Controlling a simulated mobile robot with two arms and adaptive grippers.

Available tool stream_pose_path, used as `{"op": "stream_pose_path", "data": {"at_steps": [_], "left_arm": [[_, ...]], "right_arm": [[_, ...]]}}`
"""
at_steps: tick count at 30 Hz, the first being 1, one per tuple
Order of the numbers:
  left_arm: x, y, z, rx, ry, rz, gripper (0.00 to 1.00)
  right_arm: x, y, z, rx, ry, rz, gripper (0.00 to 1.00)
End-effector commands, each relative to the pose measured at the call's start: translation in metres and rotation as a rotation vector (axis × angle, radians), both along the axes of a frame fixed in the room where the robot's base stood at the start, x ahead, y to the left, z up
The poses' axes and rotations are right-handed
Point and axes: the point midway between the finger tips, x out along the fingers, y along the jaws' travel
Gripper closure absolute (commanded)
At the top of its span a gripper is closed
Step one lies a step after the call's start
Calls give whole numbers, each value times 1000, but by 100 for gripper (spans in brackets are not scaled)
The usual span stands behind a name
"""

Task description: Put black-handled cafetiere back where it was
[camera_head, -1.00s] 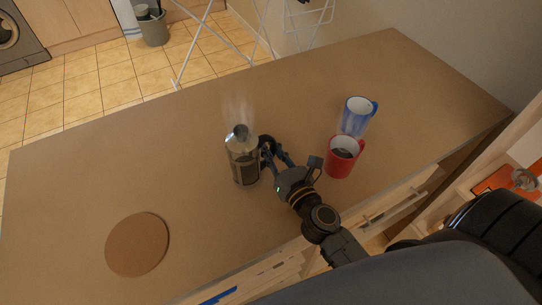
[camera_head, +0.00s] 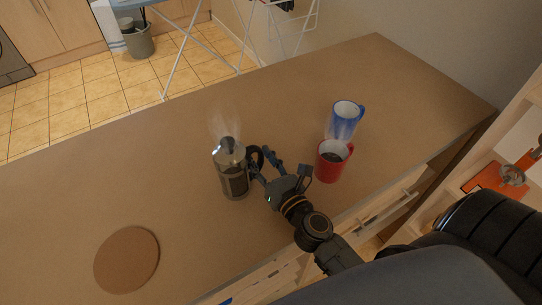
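The cafetiere (camera_head: 233,171), a metal and glass cylinder with dark contents and a black handle (camera_head: 257,155), stands upright on the brown counter (camera_head: 190,240). Faint steam rises above it. My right gripper (camera_head: 259,161) reaches in from the lower right at its handle side. Its fingers look spread apart, one on each side of the handle; whether they touch it I cannot tell. A round brown mat (camera_head: 127,260) lies bare on the counter to the lower left of the cafetiere. My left gripper is not in view.
A red mug (camera_head: 328,168) with dark liquid stands just right of my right gripper. A blue and white mug (camera_head: 346,117) stands behind it. The counter between cafetiere and mat is clear. A white drying rack (camera_head: 262,35) stands beyond the far edge.

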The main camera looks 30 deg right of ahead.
Motion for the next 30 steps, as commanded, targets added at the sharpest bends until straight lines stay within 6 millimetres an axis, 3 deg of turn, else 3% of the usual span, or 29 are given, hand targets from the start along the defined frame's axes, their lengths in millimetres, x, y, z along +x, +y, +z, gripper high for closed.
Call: {"op": "stream_pose_path", "data": {"at_steps": [15,21,30], "left_arm": [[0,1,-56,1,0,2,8],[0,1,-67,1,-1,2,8],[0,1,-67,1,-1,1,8]], "right_arm": [[-97,-3,-8,1,3,-2,62],[-115,-4,-4,1,2,-1,62],[-119,-4,-1,0,1,0,62]]}}
